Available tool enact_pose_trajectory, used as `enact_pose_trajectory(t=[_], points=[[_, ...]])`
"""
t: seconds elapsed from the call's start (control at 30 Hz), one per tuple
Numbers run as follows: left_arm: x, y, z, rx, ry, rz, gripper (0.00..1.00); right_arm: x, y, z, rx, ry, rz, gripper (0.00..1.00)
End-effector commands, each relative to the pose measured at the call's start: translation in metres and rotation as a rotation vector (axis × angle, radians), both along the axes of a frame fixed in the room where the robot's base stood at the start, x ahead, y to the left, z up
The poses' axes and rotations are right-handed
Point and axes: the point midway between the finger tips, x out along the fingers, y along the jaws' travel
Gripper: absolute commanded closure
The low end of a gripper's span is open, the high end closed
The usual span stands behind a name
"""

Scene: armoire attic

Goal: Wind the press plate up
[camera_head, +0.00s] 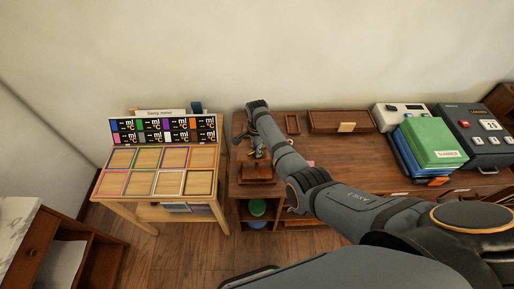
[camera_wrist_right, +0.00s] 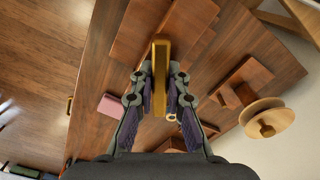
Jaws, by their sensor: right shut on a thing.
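The small wooden press (camera_head: 256,173) stands at the left end of the long wooden desk in the head view. My right gripper (camera_head: 257,153) is just above it, at the end of my right arm. In the right wrist view, my right gripper (camera_wrist_right: 160,78) is shut on a brass handle bar (camera_wrist_right: 161,54). The bar lies between the two fingers, over the brown wooden press boards (camera_wrist_right: 140,32). The bar's lower part and the screw are hidden, and I cannot tell the plate's height. My left gripper is not in view.
A wooden disc on a stand (camera_wrist_right: 265,119) and a pink block (camera_wrist_right: 112,105) are near the press. The desk (camera_head: 290,150) also holds a wooden box (camera_head: 341,121), green folders (camera_head: 433,142) and a dark machine (camera_head: 480,138). A sorting table (camera_head: 112,186) stands at left.

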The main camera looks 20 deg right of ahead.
Motion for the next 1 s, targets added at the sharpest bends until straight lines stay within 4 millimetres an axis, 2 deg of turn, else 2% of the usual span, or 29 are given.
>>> enact_pose_trajectory(t=[0.3, 1.0], points=[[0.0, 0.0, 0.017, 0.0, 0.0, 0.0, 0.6, 0.0, 0.0, 0.003, 0.0, 0.0, 0.299, 1.0], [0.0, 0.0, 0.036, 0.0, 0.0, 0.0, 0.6, 0.0, 0.0, 0.002, 0.001, -0.001, 0.964, 1.0]])
